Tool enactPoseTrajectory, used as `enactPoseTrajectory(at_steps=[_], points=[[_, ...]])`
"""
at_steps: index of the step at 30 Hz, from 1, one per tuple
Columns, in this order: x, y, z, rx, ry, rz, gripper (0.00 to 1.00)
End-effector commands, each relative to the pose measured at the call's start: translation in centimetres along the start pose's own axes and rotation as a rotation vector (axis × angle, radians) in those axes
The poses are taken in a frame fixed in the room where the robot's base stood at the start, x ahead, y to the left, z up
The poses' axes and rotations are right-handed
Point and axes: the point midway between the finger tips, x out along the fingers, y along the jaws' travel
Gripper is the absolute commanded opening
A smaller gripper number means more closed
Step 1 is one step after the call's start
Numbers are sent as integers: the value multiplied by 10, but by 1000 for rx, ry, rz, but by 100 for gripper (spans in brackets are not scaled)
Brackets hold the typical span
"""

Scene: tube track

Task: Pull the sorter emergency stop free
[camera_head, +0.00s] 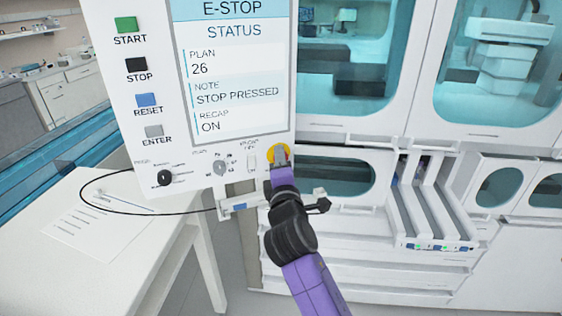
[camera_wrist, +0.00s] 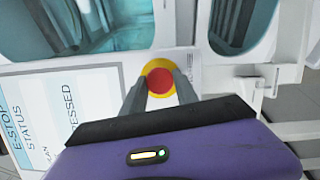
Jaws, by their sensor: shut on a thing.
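The emergency stop is a red button on a yellow round base, at the lower right corner of the white control panel (camera_head: 176,115). In the wrist view the red emergency stop button (camera_wrist: 160,82) sits between my fingertips, with the yellow ring showing around it. My gripper (camera_head: 280,156) is at the button and shut on it; my gripper also shows in the wrist view (camera_wrist: 159,92) with one finger on each side. In the head view my gripper hides most of the button. The panel screen reads E-STOP, STATUS and STOP PRESSED.
Green START (camera_head: 126,24), black STOP (camera_head: 136,64), blue RESET (camera_head: 147,100) and grey ENTER (camera_head: 154,131) buttons line the panel's left side. Small knobs sit along its bottom. A white table (camera_head: 130,248) with a paper stands left. A white glass-fronted machine (camera_head: 420,125) stands behind, right.

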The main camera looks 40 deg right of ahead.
Motion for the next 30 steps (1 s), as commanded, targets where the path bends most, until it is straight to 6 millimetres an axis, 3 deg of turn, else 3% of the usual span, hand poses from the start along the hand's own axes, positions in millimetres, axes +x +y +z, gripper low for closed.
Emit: enactPoseTrajectory(at_steps=[16, 17, 20, 30], points=[[-7, -1, 1, 0, 1, -2, 0], [-7, -1, 1, 0, 1, -2, 39], [-7, -1, 1, 0, 1, -2, 59], [-8, -1, 1, 0, 1, -1, 61]])
